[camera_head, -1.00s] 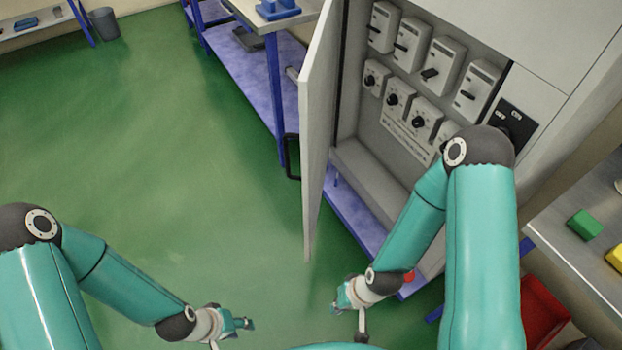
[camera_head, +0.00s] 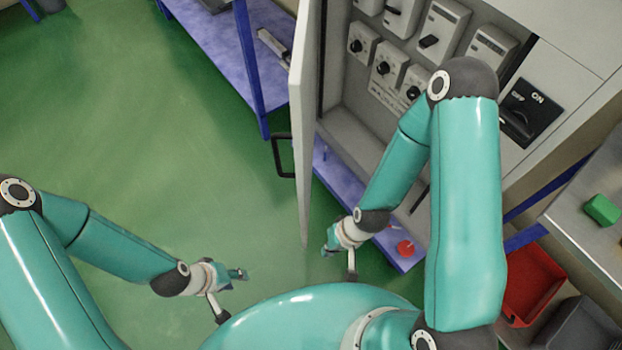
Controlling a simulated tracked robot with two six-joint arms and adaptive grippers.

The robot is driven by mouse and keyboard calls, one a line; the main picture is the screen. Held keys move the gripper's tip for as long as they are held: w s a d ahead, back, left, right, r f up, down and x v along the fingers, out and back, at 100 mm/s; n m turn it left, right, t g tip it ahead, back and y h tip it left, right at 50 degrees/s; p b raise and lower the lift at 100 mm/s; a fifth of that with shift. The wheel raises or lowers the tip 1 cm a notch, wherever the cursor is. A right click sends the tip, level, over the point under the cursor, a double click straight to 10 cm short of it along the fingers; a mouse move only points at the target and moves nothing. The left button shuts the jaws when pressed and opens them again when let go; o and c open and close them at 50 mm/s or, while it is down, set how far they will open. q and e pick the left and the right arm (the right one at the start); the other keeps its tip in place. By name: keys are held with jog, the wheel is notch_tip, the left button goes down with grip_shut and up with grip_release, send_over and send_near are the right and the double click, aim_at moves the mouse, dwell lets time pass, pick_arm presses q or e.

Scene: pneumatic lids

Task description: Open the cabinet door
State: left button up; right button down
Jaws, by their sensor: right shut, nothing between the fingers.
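The cabinet (camera_head: 334,116) stands at the upper right in the head view, with switches and knobs inside. Its grey door (camera_head: 304,130) is swung wide open and seen nearly edge-on. The black door handle (camera_head: 282,157) is on the door's left face. My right gripper (camera_head: 328,243) is shut and empty, low and just right of the door's lower end; I cannot tell whether it touches the door. My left gripper (camera_head: 240,274) is over the floor, left of the door and apart from it; its fingers are too small to read.
An ON/OFF switch (camera_head: 530,112) is on the cabinet's right panel. A blue bench (camera_head: 225,50) stands behind the door. At right are a metal table with a green block (camera_head: 602,210) and a red bin (camera_head: 532,287). The green floor at left is clear.

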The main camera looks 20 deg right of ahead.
jog(key=w+d+m+b, duration=0.7)
jog(key=d+m+b, duration=0.1)
jog(key=m+b, duration=0.15)
jog(key=w+d+r+m+t+y+b, duration=0.1)
jog(key=w+d+r+m+y+b, duration=0.15)
jog(key=r+m, duration=0.35)
jog(key=w+d+r+m+t+y+b, duration=0.1)
jog(key=r+m+t+y+b, duration=0.1)
jog(key=r+m+b, duration=0.35)
jog(key=w+a+f, duration=0.1)
jog(key=a+f, duration=0.1)
jog(key=a, duration=0.3)
jog(key=w+a+f+n, duration=0.1)
jog(key=w+a+f, duration=0.1)
jog(key=a, duration=0.3)
jog(key=shift+w+a+f+b, duration=0.2)
jog(key=shift+w+f+b, duration=0.1)
jog(key=shift+f, duration=0.2)
